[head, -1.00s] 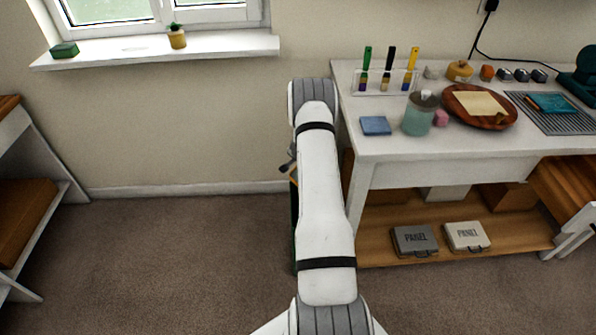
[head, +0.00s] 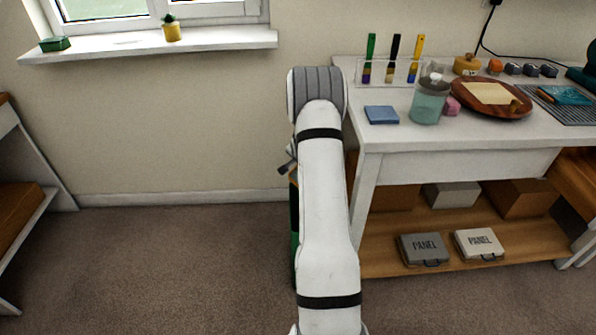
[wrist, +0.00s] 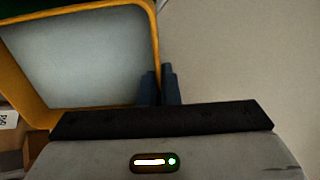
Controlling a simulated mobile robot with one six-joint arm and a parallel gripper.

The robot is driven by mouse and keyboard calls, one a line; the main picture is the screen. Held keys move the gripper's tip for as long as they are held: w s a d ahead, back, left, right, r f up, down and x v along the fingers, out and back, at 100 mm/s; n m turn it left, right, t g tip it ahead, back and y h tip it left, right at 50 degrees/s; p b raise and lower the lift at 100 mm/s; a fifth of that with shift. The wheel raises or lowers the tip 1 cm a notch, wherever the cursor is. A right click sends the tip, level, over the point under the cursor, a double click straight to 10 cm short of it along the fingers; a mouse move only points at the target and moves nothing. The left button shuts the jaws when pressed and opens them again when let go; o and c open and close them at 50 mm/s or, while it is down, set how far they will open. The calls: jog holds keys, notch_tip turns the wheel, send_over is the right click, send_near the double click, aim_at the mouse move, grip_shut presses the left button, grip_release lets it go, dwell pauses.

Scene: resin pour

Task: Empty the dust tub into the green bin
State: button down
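The dust tub (wrist: 75,62) fills the upper left of the wrist view, with a yellow-orange rim and a smooth pale grey inside. My gripper (wrist: 160,84) has its two dark blue fingers close together on the tub's right wall, one on each side of the rim. It appears shut on that wall. In the head view my arm hides most of the gripper and tub. A narrow strip of the green bin (head: 294,250) shows low beside my arm, mostly hidden by it. A dark green patch shows at the wrist view's top left corner.
A white workbench (head: 450,165) stands right of my arm, with brushes, a jar and a wooden dish on top. Its lower shelf holds two panel cases (head: 424,249). A shelf unit (head: 40,195) stands at far left. Carpet between is clear.

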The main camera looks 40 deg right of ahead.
jog(key=shift+s+t+b, duration=0.1)
jog(key=shift+t+b, duration=0.2)
jog(key=shift+b, duration=2.15)
jog(key=t+h+b, duration=0.1)
jog(key=b, duration=0.5)
jog(key=shift+s+a, duration=0.25)
jog(key=shift+s, duration=0.05)
